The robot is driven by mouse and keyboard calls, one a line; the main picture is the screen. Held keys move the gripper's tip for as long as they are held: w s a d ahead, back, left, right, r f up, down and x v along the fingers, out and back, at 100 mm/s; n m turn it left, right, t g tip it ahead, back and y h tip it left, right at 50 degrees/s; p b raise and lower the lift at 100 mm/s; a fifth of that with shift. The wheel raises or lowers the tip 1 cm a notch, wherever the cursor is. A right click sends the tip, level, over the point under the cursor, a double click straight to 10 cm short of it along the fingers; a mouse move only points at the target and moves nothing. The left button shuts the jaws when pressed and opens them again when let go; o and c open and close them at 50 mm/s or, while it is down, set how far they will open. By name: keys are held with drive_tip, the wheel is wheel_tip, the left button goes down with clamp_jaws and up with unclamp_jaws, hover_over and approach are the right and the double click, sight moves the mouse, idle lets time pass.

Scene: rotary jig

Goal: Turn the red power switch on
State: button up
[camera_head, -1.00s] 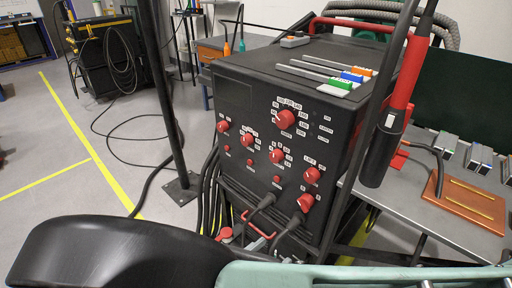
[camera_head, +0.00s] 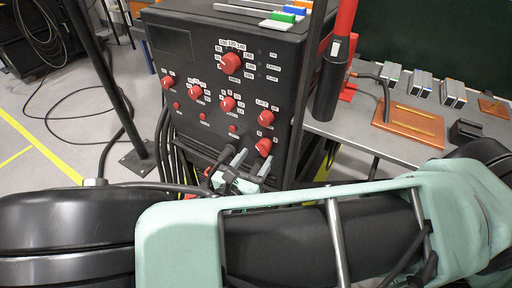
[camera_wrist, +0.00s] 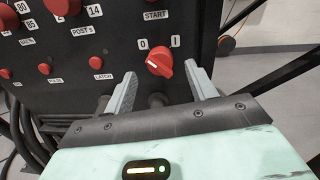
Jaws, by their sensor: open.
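The red power switch (camera_head: 264,146) is the lowest right knob on the black machine's front panel. In the wrist view the switch (camera_wrist: 160,62) sits below the START label, with marks 0 and I above it. Its grip bar slants, and a pale line on it seems to point up-left toward the 0. My gripper (camera_wrist: 160,79) is open, one finger to each side of the switch, the right one closer. I cannot tell whether either touches it. In the head view my gripper (camera_head: 248,163) is at the panel's lower right, just below the switch.
Other red knobs (camera_head: 230,63) are close by on the panel. Cables (camera_head: 165,150) hang at its lower left. A red and black torch (camera_head: 333,80) stands to the right, before a grey table (camera_head: 350,130) with a copper plate (camera_head: 408,124).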

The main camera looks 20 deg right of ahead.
sight(261, 151)
drive_tip(key=shift+x, duration=1.7)
drive_tip(key=c, duration=1)
